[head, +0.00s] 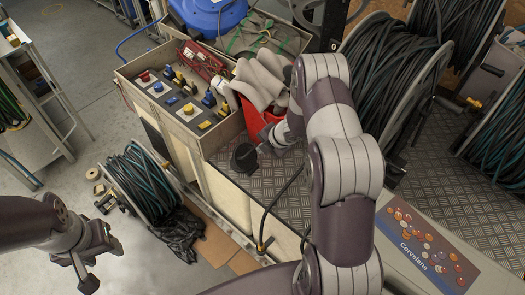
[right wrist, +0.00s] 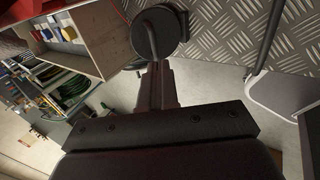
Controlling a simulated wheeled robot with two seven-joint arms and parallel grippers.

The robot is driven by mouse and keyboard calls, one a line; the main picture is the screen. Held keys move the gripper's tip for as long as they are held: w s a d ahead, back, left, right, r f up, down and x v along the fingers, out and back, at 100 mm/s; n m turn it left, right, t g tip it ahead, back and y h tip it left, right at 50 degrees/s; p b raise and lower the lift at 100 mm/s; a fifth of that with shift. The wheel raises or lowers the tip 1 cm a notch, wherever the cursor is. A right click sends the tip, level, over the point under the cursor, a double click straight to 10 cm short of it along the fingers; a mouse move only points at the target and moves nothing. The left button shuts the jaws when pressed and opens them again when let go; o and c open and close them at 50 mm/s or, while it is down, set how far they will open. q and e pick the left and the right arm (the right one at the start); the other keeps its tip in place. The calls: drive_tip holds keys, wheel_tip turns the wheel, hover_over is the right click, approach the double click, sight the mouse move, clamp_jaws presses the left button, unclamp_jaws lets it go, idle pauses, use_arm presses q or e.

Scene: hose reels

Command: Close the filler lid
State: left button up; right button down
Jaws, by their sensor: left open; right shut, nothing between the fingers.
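The filler lid (head: 244,158) is a small dark round cap at the front left edge of the ribbed metal deck. In the right wrist view the lid (right wrist: 174,34) is a black disc with a bent grey rod across its left part. My right gripper (head: 262,149) is shut and empty, close beside the lid on its right. In the right wrist view its fingertips (right wrist: 155,66) are at the lower end of the rod; whether they touch is unclear. I cannot tell how far the lid is tilted. My left gripper (head: 85,275) is open and empty, low at the left.
A control panel box (head: 183,92) with coloured switches stands behind the lid. A red bin (head: 256,122) with grey cloth is beyond my right gripper. Hose reels (head: 388,72) fill the right back. The ribbed deck (head: 283,185) is partly free.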

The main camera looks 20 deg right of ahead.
wheel_tip(320, 180, up, 6)
drive_tip(key=s, duration=0.2)
drive_tip(key=s+d+f+m+t+b, duration=0.3)
drive_tip(key=s+d+f+b, duration=0.55)
drive_tip(key=b, duration=0.85)
drive_tip(key=w+a+r+n+t+y+p, duration=0.2)
drive_tip(key=w+a+n, duration=0.1)
drive_tip(key=a, duration=0.2)
use_arm(q)
wheel_tip(320, 180, down, 16)
drive_tip(key=b, duration=0.1)
drive_tip(key=shift+w+a, duration=0.15)
drive_tip(key=shift+a, duration=0.05)
use_arm(e)
drive_tip(key=x, duration=1.3)
drive_tip(key=shift+w+a, duration=0.2)
drive_tip(key=shift+r, duration=0.15)
